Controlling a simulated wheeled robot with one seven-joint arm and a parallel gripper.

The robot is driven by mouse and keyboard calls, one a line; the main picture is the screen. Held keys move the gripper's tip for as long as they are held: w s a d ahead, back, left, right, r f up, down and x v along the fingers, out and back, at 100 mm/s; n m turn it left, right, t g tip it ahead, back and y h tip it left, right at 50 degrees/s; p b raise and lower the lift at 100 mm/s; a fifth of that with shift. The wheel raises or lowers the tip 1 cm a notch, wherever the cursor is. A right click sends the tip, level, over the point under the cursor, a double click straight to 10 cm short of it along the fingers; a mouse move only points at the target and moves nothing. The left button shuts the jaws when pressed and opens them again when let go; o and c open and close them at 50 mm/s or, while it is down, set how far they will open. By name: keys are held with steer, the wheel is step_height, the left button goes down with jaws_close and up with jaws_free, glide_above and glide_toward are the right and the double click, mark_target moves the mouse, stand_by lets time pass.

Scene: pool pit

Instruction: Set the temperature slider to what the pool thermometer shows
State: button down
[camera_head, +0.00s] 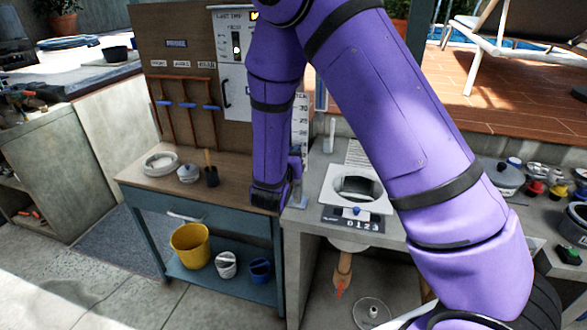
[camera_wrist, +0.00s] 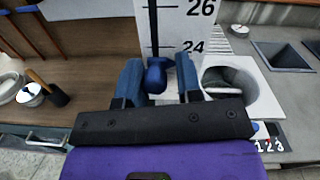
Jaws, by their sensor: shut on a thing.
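The white temperature scale (camera_head: 300,120) stands upright at the back of the bench, partly behind my arm. In the wrist view the scale (camera_wrist: 180,22) shows the numbers 26 and 24 with black tick marks. The blue slider knob (camera_wrist: 156,76) is in front of it, below the 24 mark's level or close to it; the exact reading is unclear. My gripper (camera_wrist: 157,80) has a blue finger on each side of the knob and is shut on it. In the head view my forearm hides most of the gripper and the knob. I cannot make out a thermometer reading.
Right of the scale is a white-framed round opening (camera_head: 328,197) with a 0123 counter plate (camera_head: 352,226) below. A wooden bench (camera_head: 140,185) with a white ring and a small pot lies left. Several lidded pots (camera_head: 500,177) stand at the right.

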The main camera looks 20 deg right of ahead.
steer(key=r, duration=0.3)
steer(key=a+r, duration=0.1)
steer(key=r, duration=0.1)
steer(key=shift+w+r, duration=0.15)
steer(key=c, duration=1)
jaws_free()
steer(key=shift+d, duration=0.1)
steer(key=shift+s, duration=0.2)
steer(key=v, duration=1)
steer(key=shift+s+a, duration=0.15)
steer(key=shift+a, duration=0.1)
